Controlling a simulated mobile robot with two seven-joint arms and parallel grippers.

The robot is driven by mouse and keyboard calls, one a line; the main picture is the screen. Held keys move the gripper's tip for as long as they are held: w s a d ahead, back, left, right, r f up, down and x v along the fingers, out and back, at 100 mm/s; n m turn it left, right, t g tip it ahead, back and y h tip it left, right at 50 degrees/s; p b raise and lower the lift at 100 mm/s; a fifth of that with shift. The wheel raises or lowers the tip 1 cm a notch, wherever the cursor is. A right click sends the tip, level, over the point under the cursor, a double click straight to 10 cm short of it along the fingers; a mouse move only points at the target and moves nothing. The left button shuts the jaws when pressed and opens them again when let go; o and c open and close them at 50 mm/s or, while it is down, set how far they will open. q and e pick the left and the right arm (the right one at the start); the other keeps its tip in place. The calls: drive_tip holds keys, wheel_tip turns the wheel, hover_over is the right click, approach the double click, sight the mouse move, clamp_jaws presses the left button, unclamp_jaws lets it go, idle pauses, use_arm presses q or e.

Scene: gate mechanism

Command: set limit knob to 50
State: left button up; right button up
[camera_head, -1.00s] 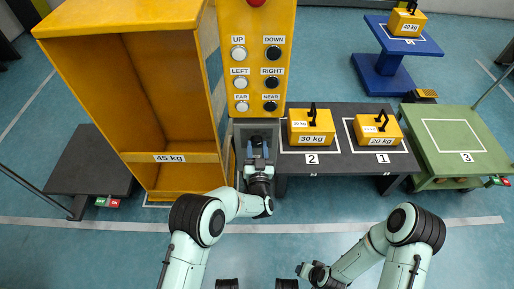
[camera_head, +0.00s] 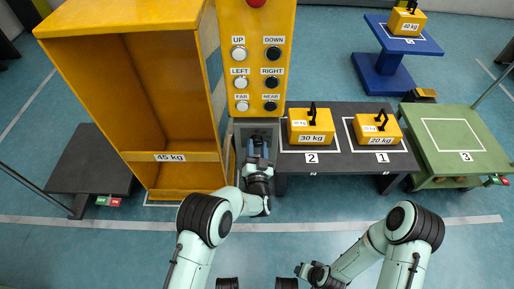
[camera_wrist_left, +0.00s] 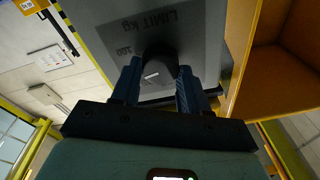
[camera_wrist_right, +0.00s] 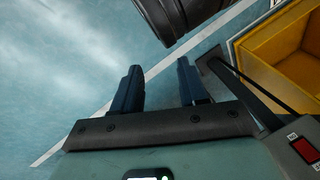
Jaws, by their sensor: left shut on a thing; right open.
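The limit knob (camera_wrist_left: 158,65) is a dark round knob on a grey panel (camera_wrist_left: 205,35) marked "LIMIT kg", seen in the left wrist view. A short white mark shows on the knob, and "100" is printed to its left. Other scale numbers are hidden or unreadable, so I cannot tell the setting. My left gripper (camera_wrist_left: 155,75) is shut on the knob, one finger on each side. In the head view the left gripper (camera_head: 257,148) is at the grey box below the button panel and covers the knob. My right gripper (camera_wrist_right: 158,78) is open and empty, away from the panel.
A yellow button panel (camera_head: 256,55) rises above the grey box. A tall yellow 45 kg crate (camera_head: 165,175) stands close on the left. A dark table (camera_head: 345,165) with 30 kg (camera_head: 311,127) and 20 kg (camera_head: 379,131) weights stands on the right. Open floor lies in front.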

use_arm(q)
drive_tip(key=o, duration=1.1)
drive_tip(key=shift+c, duration=0.2)
drive_tip(key=s+f+p, duration=0.1)
drive_tip(key=s+p, duration=0.1)
drive_tip(key=s, duration=1.1)
drive_tip(key=shift+s+f, duration=0.15)
drive_tip(key=shift+f, duration=0.15)
use_arm(e)
drive_tip(key=shift+g+y, duration=0.3)
drive_tip(key=shift+g, duration=0.3)
drive_tip(key=s+r, duration=0.1)
drive_tip(key=s+a, duration=0.1)
drive_tip(key=s+a+r, duration=0.1)
drive_tip(key=shift+s+r, duration=0.35)
use_arm(q)
drive_tip(key=shift+d, duration=0.1)
